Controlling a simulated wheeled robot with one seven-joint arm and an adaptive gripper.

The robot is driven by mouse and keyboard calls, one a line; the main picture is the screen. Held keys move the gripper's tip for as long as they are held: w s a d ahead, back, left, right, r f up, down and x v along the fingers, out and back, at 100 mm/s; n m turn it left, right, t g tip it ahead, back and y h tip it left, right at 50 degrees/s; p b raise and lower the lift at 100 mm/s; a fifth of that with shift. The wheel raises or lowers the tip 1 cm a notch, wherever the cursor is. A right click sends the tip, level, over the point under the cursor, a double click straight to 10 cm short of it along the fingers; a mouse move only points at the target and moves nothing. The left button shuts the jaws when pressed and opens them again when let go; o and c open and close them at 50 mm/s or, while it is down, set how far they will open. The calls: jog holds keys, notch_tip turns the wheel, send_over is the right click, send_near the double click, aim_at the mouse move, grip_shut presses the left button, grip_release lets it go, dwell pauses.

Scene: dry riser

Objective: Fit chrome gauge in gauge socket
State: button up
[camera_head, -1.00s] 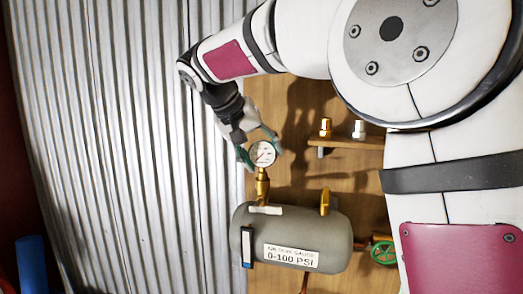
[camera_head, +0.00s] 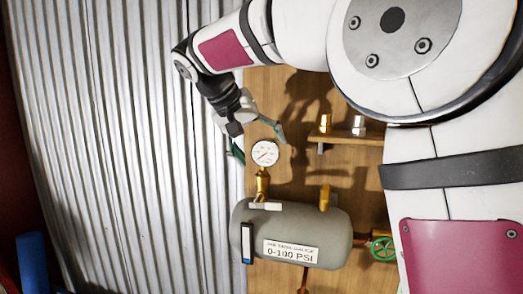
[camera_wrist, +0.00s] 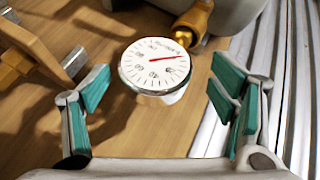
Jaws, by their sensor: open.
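The chrome gauge (camera_head: 265,153), with a round white dial and red needle, stands upright at the top of the brass gauge socket (camera_head: 262,183) on the grey tank. The wrist view shows the gauge (camera_wrist: 155,66) face-on, with the brass fitting (camera_wrist: 192,27) behind it; I cannot tell how deep its stem sits. My gripper (camera_head: 259,142) is open just above the gauge. In the wrist view, the teal finger pads of my gripper (camera_wrist: 160,92) are spread wide on both sides, apart from the dial. They hold nothing.
The grey tank (camera_head: 335,225) bears a 0-100 PSI label and a second brass fitting (camera_head: 324,197). A wooden shelf (camera_head: 345,141) to the right carries a brass piece (camera_head: 325,123) and a chrome piece (camera_head: 358,125). A green valve wheel (camera_head: 382,249) sits right of the tank. Corrugated metal (camera_head: 110,150) is left.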

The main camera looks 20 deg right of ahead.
jog(key=v, duration=1)
jog(key=s+d+f+n+t+y, duration=0.1)
jog(key=s+d+f+y, duration=0.2)
jog(key=s+f, duration=0.8)
jog(key=s+d+f+n+t+y+b, duration=0.1)
jog(key=s+d+f+n+y, duration=0.1)
jog(key=s+f, duration=0.8)
jog(key=s+d+y, duration=0.1)
jog(key=s+y, duration=0.1)
jog(key=s, duration=0.3)
jog(key=shift+f, duration=0.4)
jog(key=shift+s+d, duration=0.1)
jog(key=shift+s, duration=0.05)
